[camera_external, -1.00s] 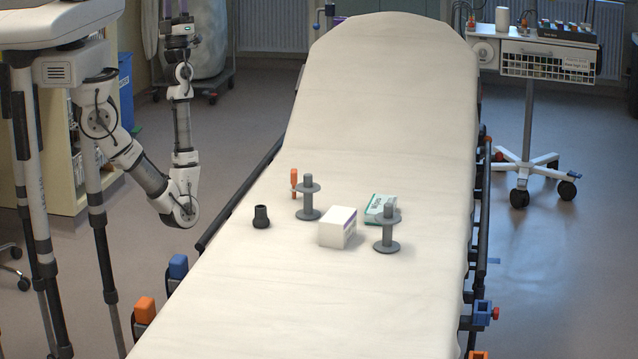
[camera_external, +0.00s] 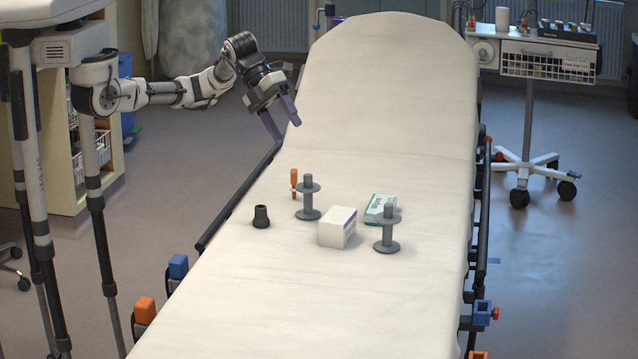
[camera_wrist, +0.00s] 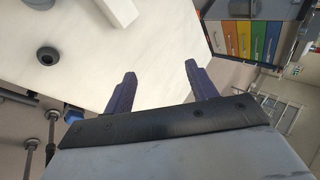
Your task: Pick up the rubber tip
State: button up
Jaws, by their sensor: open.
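The rubber tip (camera_external: 261,216) is a small dark, flared cylinder. It stands upright on the white stretcher sheet (camera_external: 290,290), left of the other small items. In the wrist view the rubber tip (camera_wrist: 47,56) shows from above as a dark ring with a hole, at the upper left. My gripper (camera_external: 284,130) is open and empty, in the air over the stretcher's left edge, above and behind the rubber tip. Its two purple fingers (camera_wrist: 157,80) stand apart in the wrist view, with nothing between them.
Right of the tip stand a grey spool (camera_external: 308,212), an orange-handled item (camera_external: 294,180), a white box (camera_external: 337,227), a green-white box (camera_external: 381,206) and a second grey spool (camera_external: 387,243). A dark side rail (camera_external: 238,196) runs along the left. The sheet's front is clear.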

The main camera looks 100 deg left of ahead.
jog(key=s+a+f+m+g+y, duration=0.2)
jog(key=s+a+f+g+y, duration=0.2)
jog(key=s+a+f+g, duration=0.55)
jog(key=t+p, duration=0.1)
jog(key=t, duration=0.2)
send_over(261, 206)
jog(key=shift+g, duration=0.25)
jog(key=f, duration=0.9)
jog(key=shift+s+a+f, duration=0.15)
jog(key=shift+s, duration=0.15)
jog(key=shift+w+d+f+p, duration=0.15)
jog(key=shift+f+p, duration=0.15)
jog(key=shift+f, duration=1.15)
jog(key=shift+w+d+f+p, duration=0.15)
jog(key=shift+f+p, duration=0.15)
jog(key=shift+f, duration=1.15)
jog(key=c, duration=1)
jog(key=shift+r, duration=0.1)
jog(key=shift+c, duration=0.2)
